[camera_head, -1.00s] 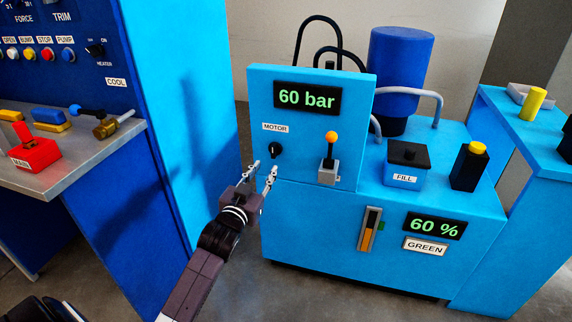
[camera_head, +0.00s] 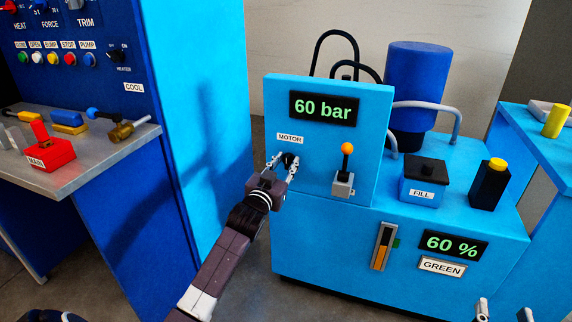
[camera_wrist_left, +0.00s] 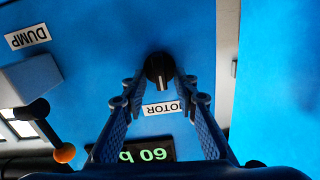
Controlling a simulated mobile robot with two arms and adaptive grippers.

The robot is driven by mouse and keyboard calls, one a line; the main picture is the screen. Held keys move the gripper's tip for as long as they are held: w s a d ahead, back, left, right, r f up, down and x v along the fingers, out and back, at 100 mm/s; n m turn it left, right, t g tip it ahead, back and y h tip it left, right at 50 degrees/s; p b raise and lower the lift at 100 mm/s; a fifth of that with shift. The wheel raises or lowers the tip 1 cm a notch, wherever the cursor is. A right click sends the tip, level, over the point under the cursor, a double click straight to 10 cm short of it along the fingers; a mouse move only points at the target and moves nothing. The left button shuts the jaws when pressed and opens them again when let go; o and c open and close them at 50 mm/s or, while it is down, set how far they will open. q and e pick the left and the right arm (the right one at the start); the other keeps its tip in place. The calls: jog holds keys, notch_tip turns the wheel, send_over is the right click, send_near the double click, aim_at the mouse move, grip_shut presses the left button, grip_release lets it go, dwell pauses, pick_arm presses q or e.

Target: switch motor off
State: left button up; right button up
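The black motor knob (camera_head: 289,161) sits on the blue panel just under the white MOTOR label (camera_head: 290,139). In the left wrist view the knob (camera_wrist_left: 160,69) shows a white pointer line toward the MOTOR label (camera_wrist_left: 163,108). My left gripper (camera_head: 284,165) is at the knob. Its fingers are apart, one on each side of the knob in the left wrist view (camera_wrist_left: 158,84); whether they touch it I cannot tell. The fingertips of my right gripper (camera_head: 503,312) show at the bottom right edge, apart and empty.
An orange-tipped lever (camera_head: 346,165) stands right of the knob on the same panel. The display (camera_head: 323,106) above reads 60 bar. A black-lidded FILL box (camera_head: 422,180) and a yellow-topped black button block (camera_head: 490,183) are further right. A red MAIN switch (camera_head: 49,149) is on the left bench.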

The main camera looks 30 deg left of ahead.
pick_arm(q)
jog(key=shift+w, duration=0.1)
pick_arm(e)
jog(key=shift+r, duration=0.15)
pick_arm(q)
jog(key=shift+c, duration=0.5)
grip_shut()
jog(key=shift+a+n+p, duration=0.1)
jog(key=shift+n+p, duration=0.7)
jog(key=shift+p, duration=0.15)
pick_arm(e)
notch_tip(320, 180, down, 10)
jog(key=s+d+g+h, duration=0.1)
jog(key=s+d+g, duration=0.1)
jog(key=g, duration=0.2)
jog(key=shift+s+g+h, duration=0.2)
jog(key=shift+g+h, duration=0.1)
jog(key=shift+r, duration=0.1)
pick_arm(q)
jog(key=shift+o, duration=0.5)
grip_release()
jog(key=v, duration=1.2)
